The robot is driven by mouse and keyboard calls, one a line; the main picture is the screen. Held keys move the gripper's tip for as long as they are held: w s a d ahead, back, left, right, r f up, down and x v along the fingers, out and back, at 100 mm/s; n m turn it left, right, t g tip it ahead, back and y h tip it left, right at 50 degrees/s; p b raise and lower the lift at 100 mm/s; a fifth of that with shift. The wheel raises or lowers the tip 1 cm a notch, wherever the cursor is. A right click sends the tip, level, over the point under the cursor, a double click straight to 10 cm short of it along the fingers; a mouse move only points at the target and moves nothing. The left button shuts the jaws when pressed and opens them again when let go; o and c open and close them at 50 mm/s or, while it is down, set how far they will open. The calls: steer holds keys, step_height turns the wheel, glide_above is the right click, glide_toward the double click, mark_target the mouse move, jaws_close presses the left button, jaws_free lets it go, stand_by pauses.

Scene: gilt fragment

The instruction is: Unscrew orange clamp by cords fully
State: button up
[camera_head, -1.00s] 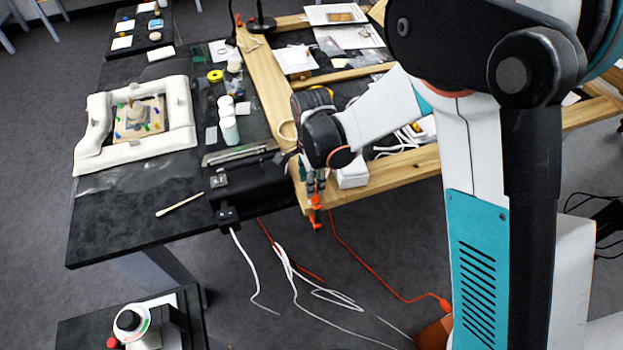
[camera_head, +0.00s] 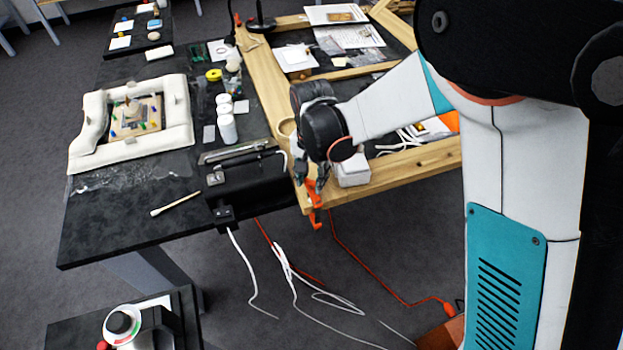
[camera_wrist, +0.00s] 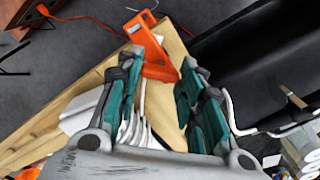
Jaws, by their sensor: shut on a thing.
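The orange clamp (camera_head: 316,218) sits on the front corner of the wooden frame (camera_head: 395,168), and part of it hangs below the edge. My gripper (camera_head: 311,180) is at the clamp's upper part. In the wrist view the clamp (camera_wrist: 150,42) shows beyond the fingertips, and its lower end lies between the two teal-padded fingers (camera_wrist: 161,68). The gripper is shut on it. The exact contact is partly hidden by the fingers. White cords (camera_wrist: 143,125) show behind the fingers. White cords (camera_head: 285,265) and an orange cord (camera_head: 365,265) also hang or lie below the table edge.
A white box (camera_head: 352,172) stands on the frame just right of my gripper. A black case (camera_head: 245,182) is close on the left. White bottles (camera_head: 227,128) and a white-bordered piece (camera_head: 85,150) stand farther left on the dark table.

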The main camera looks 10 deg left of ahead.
steer(key=n+b, duration=0.1)
steer(key=n, duration=0.4)
steer(key=shift+n, duration=0.3)
steer(key=n+b, duration=0.1)
steer(key=n, duration=0.4)
steer(key=n+b, duration=0.1)
steer(key=n, duration=0.4)
steer(key=shift+n, duration=0.4)
steer(key=n, duration=1)
steer(key=shift+n+b, duration=0.4)
steer(key=n, duration=0.5)
steer(key=shift+n, duration=0.3)
steer(key=n, duration=1)
steer(key=shift+n+b, duration=0.3)
steer(key=shift+n, duration=0.1)
steer(key=shift+a, duration=0.1)
